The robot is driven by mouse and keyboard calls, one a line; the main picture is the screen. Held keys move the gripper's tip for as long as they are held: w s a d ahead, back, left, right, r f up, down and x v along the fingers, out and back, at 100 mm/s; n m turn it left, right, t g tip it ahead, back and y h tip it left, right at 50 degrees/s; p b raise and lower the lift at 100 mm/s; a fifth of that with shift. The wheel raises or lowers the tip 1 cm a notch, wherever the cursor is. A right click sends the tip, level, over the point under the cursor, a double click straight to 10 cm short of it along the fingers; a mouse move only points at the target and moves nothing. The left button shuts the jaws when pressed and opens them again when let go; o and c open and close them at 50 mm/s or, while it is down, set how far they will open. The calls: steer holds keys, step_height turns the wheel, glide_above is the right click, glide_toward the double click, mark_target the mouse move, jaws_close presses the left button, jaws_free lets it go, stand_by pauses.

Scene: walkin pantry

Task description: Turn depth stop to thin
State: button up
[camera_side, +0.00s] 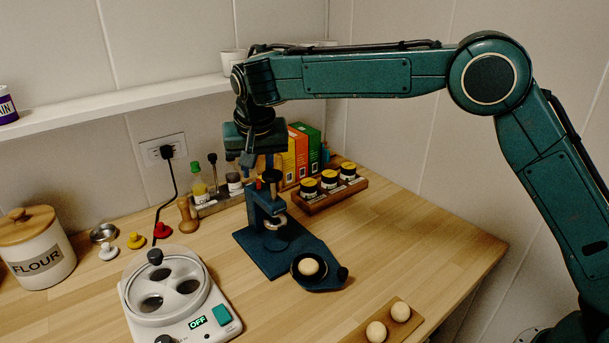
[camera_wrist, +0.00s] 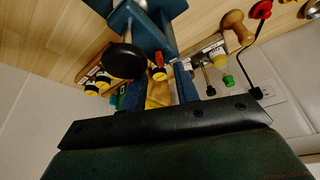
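A dark blue press (camera_side: 265,215) stands on the counter with a black knob (camera_side: 271,176) at its top. Its flat base carries a round dark plate with a pale dough ball (camera_side: 309,267). In the wrist view the black knob (camera_wrist: 125,60) hangs close to the camera, and a small red-tipped lever (camera_wrist: 158,73) shows beside it; I cannot tell for sure that this is the depth stop, nor read any thin mark. My gripper (camera_side: 253,165) is above and behind the press top, pointing down. Its two blue fingers (camera_wrist: 160,90) are apart with nothing seen gripped between them.
A white appliance (camera_side: 178,300) reading OFF is front left. A wooden board with dough balls (camera_side: 400,312) is front right.

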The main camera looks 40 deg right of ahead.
mark_target(258, 181)
steer(key=shift+x, duration=1.8)
jaws_close()
